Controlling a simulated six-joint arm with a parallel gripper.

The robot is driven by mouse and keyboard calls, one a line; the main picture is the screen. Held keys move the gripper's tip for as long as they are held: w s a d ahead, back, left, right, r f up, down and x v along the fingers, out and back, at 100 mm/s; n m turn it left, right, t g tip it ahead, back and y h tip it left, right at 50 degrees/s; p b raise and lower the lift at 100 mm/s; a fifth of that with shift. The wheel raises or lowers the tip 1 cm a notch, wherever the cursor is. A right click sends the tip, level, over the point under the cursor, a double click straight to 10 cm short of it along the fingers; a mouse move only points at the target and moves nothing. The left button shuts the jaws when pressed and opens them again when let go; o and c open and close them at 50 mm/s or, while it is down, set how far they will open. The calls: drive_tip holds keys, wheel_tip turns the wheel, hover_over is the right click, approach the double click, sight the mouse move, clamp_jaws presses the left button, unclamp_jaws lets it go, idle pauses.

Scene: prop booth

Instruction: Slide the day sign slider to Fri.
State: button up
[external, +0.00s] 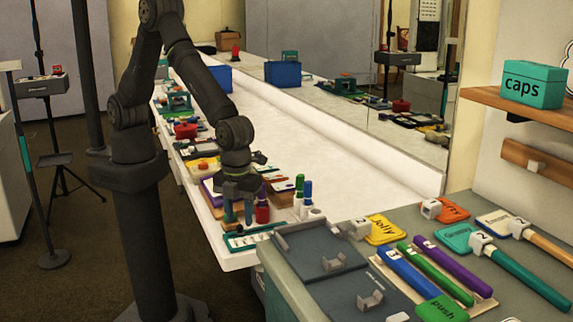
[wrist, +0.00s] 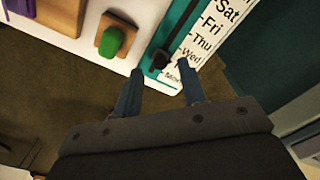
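The day sign (wrist: 208,38) is a white strip of day names beside a teal track (wrist: 179,28) in the wrist view; it also shows at the table's near edge in the external view (external: 252,240). Mon, Wed, Thu, Fri and Sat are readable. A fingertip partly covers the strip between Mon and Wed. The black slider knob (wrist: 160,59) sits low on the track, near the Mon end, well below Fri. My gripper (wrist: 159,68) is open, with its fingertips on either side of the knob in the picture. It points down over the sign in the external view (external: 238,221). Contact cannot be told.
A green knob on a wooden block (wrist: 113,38) stands left of the sign. A red bottle (external: 262,208) and several coloured props stand close by. The long white table (external: 330,150) is bare in its middle. A grey counter (external: 290,270) stands to the right.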

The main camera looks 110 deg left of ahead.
drive_tip(key=shift+f, duration=1.05)
clamp_jaws()
drive_tip(key=w+a, duration=0.4)
drive_tip(key=shift+w+a, duration=0.35)
drive_tip(key=shift+w, duration=0.05)
unclamp_jaws()
